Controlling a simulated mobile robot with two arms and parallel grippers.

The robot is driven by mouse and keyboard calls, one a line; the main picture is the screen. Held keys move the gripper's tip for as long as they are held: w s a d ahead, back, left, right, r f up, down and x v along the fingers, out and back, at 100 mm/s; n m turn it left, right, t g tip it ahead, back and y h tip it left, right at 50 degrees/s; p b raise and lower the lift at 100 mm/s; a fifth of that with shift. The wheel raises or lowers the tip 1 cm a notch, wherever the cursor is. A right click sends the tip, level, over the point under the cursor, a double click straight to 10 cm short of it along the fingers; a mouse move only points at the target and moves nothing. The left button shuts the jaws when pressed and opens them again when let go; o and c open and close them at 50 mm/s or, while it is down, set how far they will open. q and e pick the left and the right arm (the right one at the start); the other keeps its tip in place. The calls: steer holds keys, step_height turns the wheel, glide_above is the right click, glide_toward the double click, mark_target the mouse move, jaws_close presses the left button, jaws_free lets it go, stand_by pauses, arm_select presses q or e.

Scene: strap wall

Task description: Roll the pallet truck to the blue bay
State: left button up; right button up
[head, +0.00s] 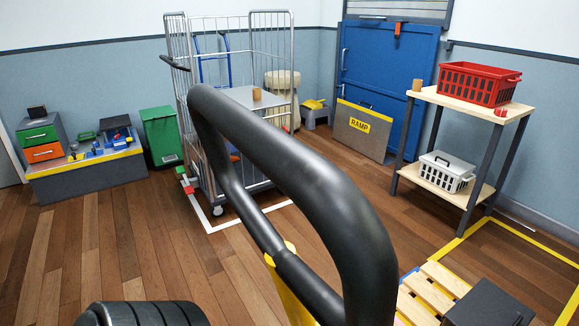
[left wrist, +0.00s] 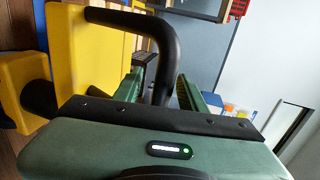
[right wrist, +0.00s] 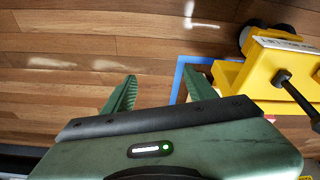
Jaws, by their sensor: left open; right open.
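The pallet truck's black loop handle (head: 300,165) fills the middle of the head view, close to the camera, above a yellow part (head: 285,290). In the left wrist view the handle (left wrist: 166,50) runs down between the open fingers of my left gripper (left wrist: 160,92), which are not closed on it. The truck's yellow body (left wrist: 85,75) is left of it. My right gripper (right wrist: 160,92) is open and empty over the floor, left of a yellow truck part (right wrist: 275,65) with a dark wheel. A corner of blue floor line (right wrist: 180,68) shows beside it, marking a bay mostly hidden.
A wire roll cage (head: 290,90) stands inside white floor lines. A wooden pallet (head: 432,283) lies near yellow lines (head: 460,240) at the right. A shelf table (head: 440,97) with red and white baskets stands behind it. A ramp board (head: 360,130) leans at the back.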

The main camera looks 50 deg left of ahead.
arm_select(q)
steer(key=v, duration=0.6)
steer(key=shift+s+p, duration=0.3)
steer(key=shift+s, duration=0.05)
arm_select(e)
steer(key=x, duration=0.3)
steer(key=shift+s+f, duration=0.15)
steer(key=shift+s, duration=0.15)
steer(key=shift+s, duration=0.2)
